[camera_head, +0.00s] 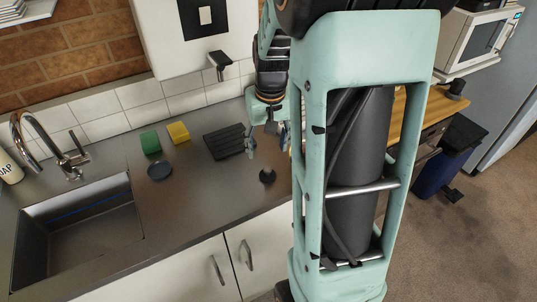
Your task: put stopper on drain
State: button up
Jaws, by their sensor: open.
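A small black knobbed piece (267,176), which looks like the stopper, sits on the steel counter near its front edge. A flat dark round disc (160,171) lies on the counter farther left; I cannot tell whether it is the drain or a loose lid. The sink basin (82,236) is at the lower left, and no drain hole can be made out in it. My gripper (267,138) is open above the counter, partly hidden by my arm. It appears behind the black knobbed piece in the picture, apart from it, with nothing seen between its fingers.
A chrome tap (38,140) and a soap bottle (9,167) stand by the sink. A green sponge (150,142), a yellow sponge (178,132) and a black ribbed rack (225,142) sit along the back. The counter between disc and knobbed piece is clear.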

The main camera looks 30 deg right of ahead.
aim_at(268, 168)
notch_tip(268, 168, down, 5)
jog(key=shift+f, duration=0.15)
jog(key=shift+w+d+f+p, duration=0.1)
jog(key=shift+w+f, duration=0.05)
jog(key=shift+f, duration=0.8)
jog(key=shift+w+d+f+p, duration=0.1)
jog(key=shift+f+p, duration=0.05)
jog(key=shift+f, duration=0.8)
jog(key=shift+w+d+f+p, duration=0.1)
jog(key=shift+w+f, duration=0.05)
jog(key=shift+f, duration=0.8)
jog(key=shift+c, duration=0.7)
jog(key=c, duration=1.2)
jog(key=shift+c, duration=0.2)
jog(key=shift+r, duration=0.15)
